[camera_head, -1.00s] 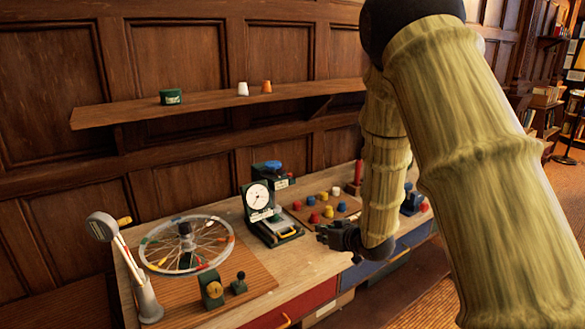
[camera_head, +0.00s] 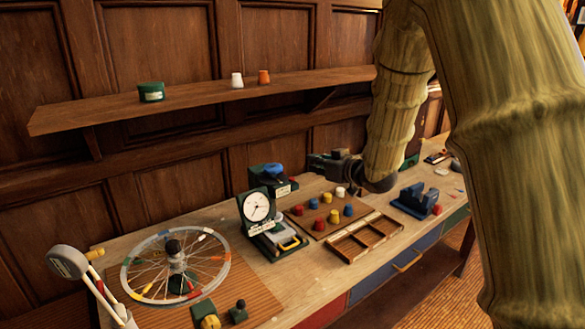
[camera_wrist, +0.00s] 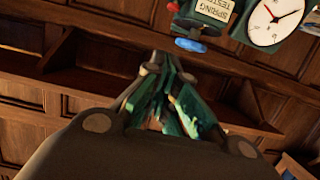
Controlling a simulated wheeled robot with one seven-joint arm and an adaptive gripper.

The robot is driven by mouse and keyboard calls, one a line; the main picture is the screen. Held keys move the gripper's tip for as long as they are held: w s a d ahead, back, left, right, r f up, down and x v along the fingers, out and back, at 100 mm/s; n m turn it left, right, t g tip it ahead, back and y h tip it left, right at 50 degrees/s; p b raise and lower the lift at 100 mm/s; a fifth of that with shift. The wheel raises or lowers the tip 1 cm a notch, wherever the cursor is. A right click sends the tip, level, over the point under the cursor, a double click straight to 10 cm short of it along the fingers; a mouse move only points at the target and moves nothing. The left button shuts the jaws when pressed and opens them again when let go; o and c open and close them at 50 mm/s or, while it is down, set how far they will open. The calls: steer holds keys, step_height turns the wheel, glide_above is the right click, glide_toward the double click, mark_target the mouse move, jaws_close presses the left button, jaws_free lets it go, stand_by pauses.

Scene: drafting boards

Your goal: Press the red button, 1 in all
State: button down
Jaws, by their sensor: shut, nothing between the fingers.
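A small red part (camera_head: 293,181), seemingly the red button, sits at the right side of the dark green device with a blue knob (camera_head: 273,170) on the bench. In the wrist view a red piece (camera_wrist: 172,6) and the blue knob (camera_wrist: 190,45) show near the top, beside a plate reading "SPRING TESTER" (camera_wrist: 216,10). My gripper (camera_head: 311,160) is shut and empty. In the head view it appears just right of and above the red part, apart from it. In the wrist view its closed fingertips (camera_wrist: 160,62) lie below the blue knob.
A white dial gauge (camera_head: 257,207) stands in front of the device. A board with coloured pegs (camera_head: 307,226), a wooden tray (camera_head: 347,248) and a blue block fixture (camera_head: 412,202) lie to the right. A spoked wheel (camera_head: 130,270) is at left. A shelf (camera_head: 200,97) runs above.

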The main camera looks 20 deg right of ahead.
steer(key=p, duration=0.5)
glide_above(292, 180)
steer(key=f, duration=0.2)
steer(key=d+f, duration=0.1)
steer(key=shift+s+f, duration=0.3)
steer(key=shift+s, duration=0.05)
steer(key=shift+f+p, duration=0.3)
steer(key=shift+f, duration=0.95)
steer(key=shift+f, duration=0.1)
